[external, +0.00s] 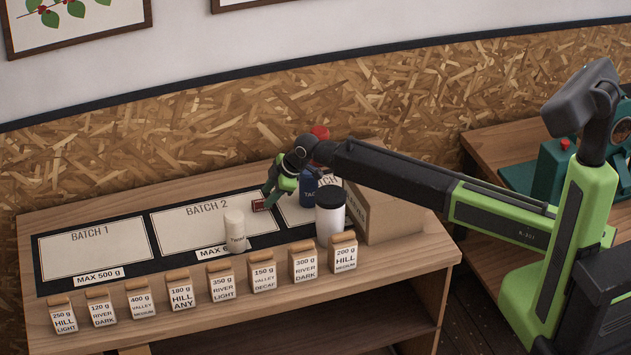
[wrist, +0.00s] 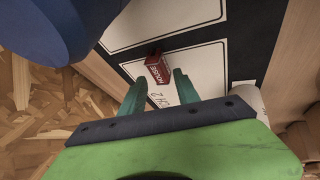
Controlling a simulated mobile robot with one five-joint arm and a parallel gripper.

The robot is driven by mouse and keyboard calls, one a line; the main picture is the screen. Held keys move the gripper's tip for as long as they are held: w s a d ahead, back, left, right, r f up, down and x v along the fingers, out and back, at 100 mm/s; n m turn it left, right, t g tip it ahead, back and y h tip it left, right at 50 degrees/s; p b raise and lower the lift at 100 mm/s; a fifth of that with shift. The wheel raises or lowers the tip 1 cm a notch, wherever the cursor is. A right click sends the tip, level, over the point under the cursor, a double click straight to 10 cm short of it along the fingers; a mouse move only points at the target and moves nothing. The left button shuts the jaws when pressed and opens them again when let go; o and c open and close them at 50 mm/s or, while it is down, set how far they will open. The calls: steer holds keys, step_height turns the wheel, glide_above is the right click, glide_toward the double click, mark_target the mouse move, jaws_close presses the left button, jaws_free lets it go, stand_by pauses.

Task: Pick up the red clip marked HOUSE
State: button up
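In the wrist view the red clip (wrist: 158,68) shows a white label reading HOUSE. My gripper (external: 268,193) is above and beside the clip, pointing down. In the wrist view my gripper (wrist: 160,84) has its two green fingers apart, with nothing between them. The clip appears just beyond the fingertips, roughly centred between them. I cannot tell the exact height gap.
A blue container (external: 309,191) stands close right of my gripper; a large blue shape (wrist: 40,30) fills the wrist view's upper left. A black-lidded white jar (external: 331,222), cardboard box (external: 388,217) and white cylinder (external: 235,233) stand nearby. Several labelled bags (external: 181,291) line the front.

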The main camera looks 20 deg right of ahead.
mark_target(262, 201)
steer(key=b+x, duration=0.2)
steer(key=x, duration=0.2)
steer(key=shift+s+r, duration=0.1)
steer(key=shift+r, duration=0.1)
jaws_close()
